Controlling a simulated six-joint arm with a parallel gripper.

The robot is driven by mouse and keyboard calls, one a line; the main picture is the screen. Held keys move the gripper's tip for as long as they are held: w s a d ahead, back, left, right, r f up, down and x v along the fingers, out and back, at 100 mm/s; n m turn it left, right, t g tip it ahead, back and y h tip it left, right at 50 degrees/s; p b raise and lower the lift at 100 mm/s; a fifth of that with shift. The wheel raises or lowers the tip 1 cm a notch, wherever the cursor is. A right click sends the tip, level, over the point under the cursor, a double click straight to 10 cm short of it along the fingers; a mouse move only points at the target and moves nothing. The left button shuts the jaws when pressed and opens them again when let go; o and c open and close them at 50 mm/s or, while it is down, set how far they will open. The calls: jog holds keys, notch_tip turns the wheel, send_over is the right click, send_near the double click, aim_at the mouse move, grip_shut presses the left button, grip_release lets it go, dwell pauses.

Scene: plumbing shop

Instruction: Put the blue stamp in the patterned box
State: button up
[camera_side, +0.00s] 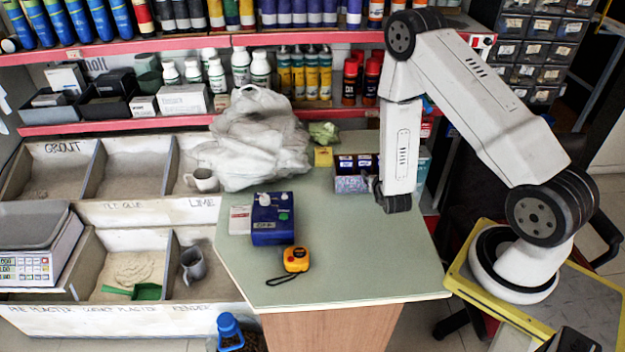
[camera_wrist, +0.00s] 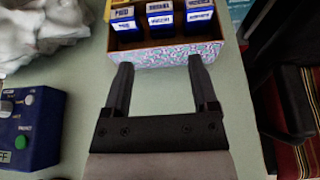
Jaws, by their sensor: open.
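The patterned box (camera_wrist: 165,54) has a pink, white and teal speckled front wall and lies just beyond my gripper in the wrist view. Three blue stamps with white labels stand side by side in it: a left one (camera_wrist: 123,24), a middle one (camera_wrist: 162,19) and a right one (camera_wrist: 201,16). I cannot tell which is the task's blue stamp; no stamp shows outside the box. My gripper (camera_wrist: 160,66) is open and empty, fingers pointing at the box's front wall. In the side view the box (camera_side: 353,184) is beside my lower arm, which partly hides it.
A blue device (camera_side: 272,222) with knobs stands on the green counter (camera_side: 350,255), left of the box. An orange tape measure (camera_side: 296,259) lies in front of it. A white plastic bag (camera_side: 255,140) is at the back left. The counter's front right is clear.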

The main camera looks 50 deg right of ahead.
jog(key=shift+d+r, duration=0.1)
dwell(0.3)
jog(key=s+a+r+m+g, duration=0.2)
jog(key=s+r+m+g, duration=0.8)
jog(key=m, duration=0.4)
jog(key=w+a+r+m+t+y, duration=0.1)
jog(key=a+r+m+y, duration=0.1)
jog(key=a+m+y, duration=0.2)
jog(key=w+a+r+m+t+y, duration=0.1)
jog(key=a+r+m+t+y, duration=0.1)
jog(key=a+m+y, duration=0.3)
jog(key=shift+a+r+m, duration=0.6)
jog(key=shift+a+m, duration=1.4)
jog(key=shift+a, duration=2.3)
jog(key=shift+w, duration=0.1)
